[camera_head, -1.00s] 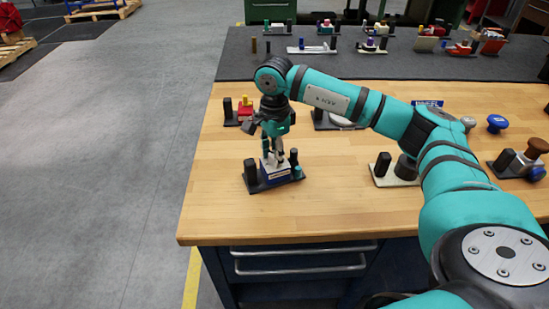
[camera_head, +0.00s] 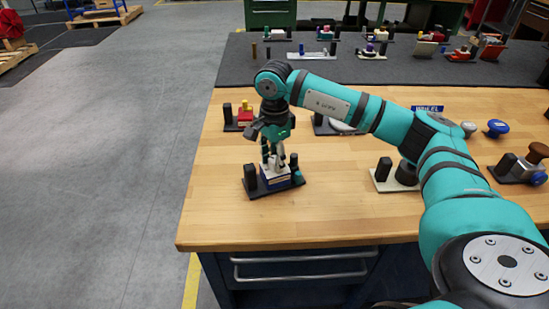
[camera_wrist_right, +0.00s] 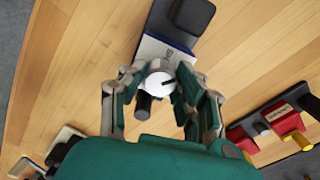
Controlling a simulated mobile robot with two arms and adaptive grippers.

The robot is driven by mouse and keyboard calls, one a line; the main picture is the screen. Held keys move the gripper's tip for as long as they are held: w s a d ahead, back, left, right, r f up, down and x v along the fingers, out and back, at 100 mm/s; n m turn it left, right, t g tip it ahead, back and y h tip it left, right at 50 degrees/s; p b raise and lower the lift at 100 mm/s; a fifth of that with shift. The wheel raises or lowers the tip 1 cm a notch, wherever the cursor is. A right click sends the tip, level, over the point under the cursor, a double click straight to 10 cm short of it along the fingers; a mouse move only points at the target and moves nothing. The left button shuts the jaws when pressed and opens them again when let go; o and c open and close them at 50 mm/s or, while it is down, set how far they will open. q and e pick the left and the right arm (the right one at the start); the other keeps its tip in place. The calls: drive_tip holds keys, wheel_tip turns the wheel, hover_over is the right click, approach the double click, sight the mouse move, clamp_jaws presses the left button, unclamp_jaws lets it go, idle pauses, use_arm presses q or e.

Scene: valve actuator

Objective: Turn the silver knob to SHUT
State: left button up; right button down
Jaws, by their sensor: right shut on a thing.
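The silver knob (camera_wrist_right: 158,84) is a pale round knob with a dark line on its face, in the middle of the right wrist view. It sits on a blue-and-white box (camera_wrist_right: 163,52) on a dark base plate (camera_head: 262,190), which stands near the table's front left in the head view. My right gripper (camera_head: 272,163) points down over this box. In the wrist view its two fingers (camera_wrist_right: 150,92) are on either side of the knob, shut on it. The lettering on the box is too small to read. My left gripper is in neither current view.
A black post (camera_head: 250,177) stands on the same plate, left of the box. A red block (camera_head: 245,116) on another plate is behind it. A white plate with dark posts (camera_head: 382,181) is to the right. The wooden table (camera_head: 225,215) is bare in front.

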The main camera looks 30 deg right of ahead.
idle(0.4)
drive_tip(key=c, duration=0.9)
unclamp_jaws()
drive_tip(key=shift+c, duration=0.2)
wheel_tip(320, 180, up, 12)
drive_tip(key=shift+r, duration=0.1)
